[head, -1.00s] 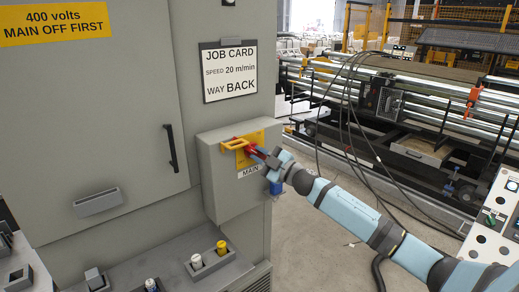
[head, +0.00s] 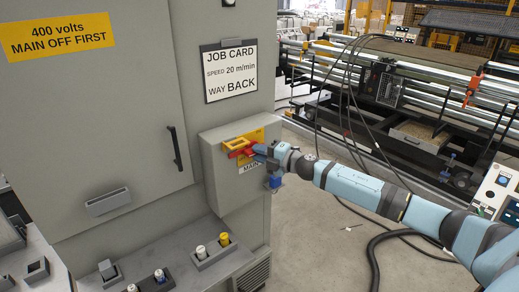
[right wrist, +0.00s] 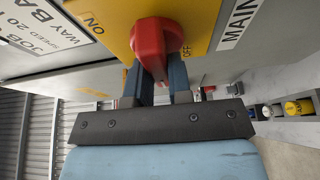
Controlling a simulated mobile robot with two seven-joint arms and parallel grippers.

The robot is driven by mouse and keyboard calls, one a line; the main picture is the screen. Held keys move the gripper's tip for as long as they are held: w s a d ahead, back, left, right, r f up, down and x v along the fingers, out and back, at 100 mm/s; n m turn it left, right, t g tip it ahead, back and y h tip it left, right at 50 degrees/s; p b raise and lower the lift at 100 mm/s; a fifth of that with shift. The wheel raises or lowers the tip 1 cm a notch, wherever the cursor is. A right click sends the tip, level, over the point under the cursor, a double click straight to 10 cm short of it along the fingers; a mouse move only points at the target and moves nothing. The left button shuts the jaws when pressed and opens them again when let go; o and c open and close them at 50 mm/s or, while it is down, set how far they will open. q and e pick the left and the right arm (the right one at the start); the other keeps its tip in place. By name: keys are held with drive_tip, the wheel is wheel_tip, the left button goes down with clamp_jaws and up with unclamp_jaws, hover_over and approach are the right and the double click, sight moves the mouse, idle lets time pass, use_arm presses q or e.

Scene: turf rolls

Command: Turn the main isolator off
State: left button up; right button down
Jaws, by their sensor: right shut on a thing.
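The main isolator is a grey box (head: 213,177) on the cabinet's side, with a yellow plate (head: 258,135) and a MAIN label (head: 249,167). Its red handle (head: 238,149) lies nearly level in the head view. My right gripper (head: 260,151) is shut on the handle from the right. In the right wrist view, the fingers (right wrist: 156,82) stand either side of the red handle (right wrist: 157,38), whose gripped end is close to the OFF mark (right wrist: 187,48). The ON mark (right wrist: 86,21) is farther off at upper left. My left gripper is out of view.
A bench with sockets and plugs (head: 212,256) stands under the box. Dark cables (head: 350,100) hang behind my right arm.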

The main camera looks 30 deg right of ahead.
idle(0.5)
drive_tip(key=c, duration=1)
unclamp_jaws()
drive_tip(key=shift+c, duration=0.2)
drive_tip(key=b+v, duration=0.3)
drive_tip(key=v, duration=1)
drive_tip(key=shift+s+b, duration=0.35)
drive_tip(key=shift+b, duration=0.05)
drive_tip(key=shift+d, duration=0.15)
